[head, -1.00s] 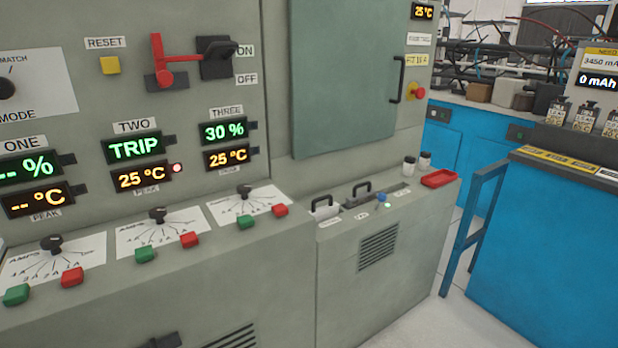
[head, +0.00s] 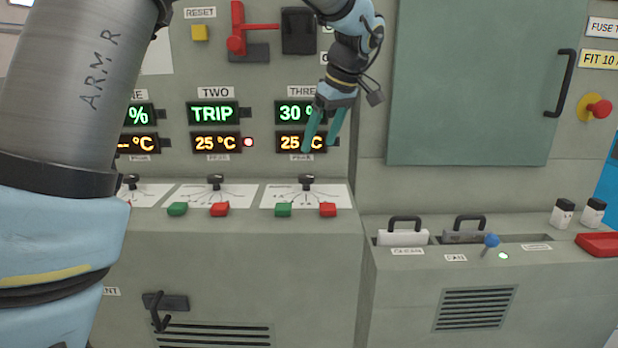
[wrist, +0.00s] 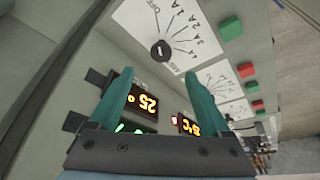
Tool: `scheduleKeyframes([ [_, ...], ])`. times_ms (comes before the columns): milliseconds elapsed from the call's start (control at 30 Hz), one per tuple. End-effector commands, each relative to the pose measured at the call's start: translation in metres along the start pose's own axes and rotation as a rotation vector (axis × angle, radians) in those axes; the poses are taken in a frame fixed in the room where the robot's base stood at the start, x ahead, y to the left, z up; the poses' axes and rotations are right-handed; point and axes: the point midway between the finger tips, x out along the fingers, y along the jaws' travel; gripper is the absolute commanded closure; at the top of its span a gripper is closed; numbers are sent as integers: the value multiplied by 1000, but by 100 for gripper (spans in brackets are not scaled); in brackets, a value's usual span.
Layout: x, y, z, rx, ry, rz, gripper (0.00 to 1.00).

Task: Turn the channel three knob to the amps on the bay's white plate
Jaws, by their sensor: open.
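The channel three knob (head: 307,182) is black and sits on a white AMPS dial card on the sloped ledge, below the THREE display. It also shows in the wrist view (wrist: 161,49), beyond the fingertips, with a fan of scale lines marked OFF and several amp values. I cannot tell for sure which mark it points at. My gripper (head: 319,147) has two teal fingers, open and empty, in front of the THREE display and above the knob, apart from it. The bay's green-grey door (head: 470,90) is shut. A yellow plate (head: 600,59) reads "FIT 10"; a white plate (head: 603,27) above is cut off.
A green button (head: 283,210) and a red button (head: 328,210) sit just in front of the knob. The channel two knob (head: 215,182) is to the left. Handled items, a blue-topped lever (head: 491,241) and a red tray (head: 600,244) occupy the right ledge.

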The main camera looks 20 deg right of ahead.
Motion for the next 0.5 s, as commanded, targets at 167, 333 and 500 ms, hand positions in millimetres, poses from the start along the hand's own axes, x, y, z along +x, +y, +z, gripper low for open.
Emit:
scheduleKeyframes([
  [167, 32, -2, -1, 1, -3, -6, 19],
  [333, 64, -2, 0, 1, -3, -4, 19],
  [500, 86, -2, -1, 0, -2, -3, 19],
])
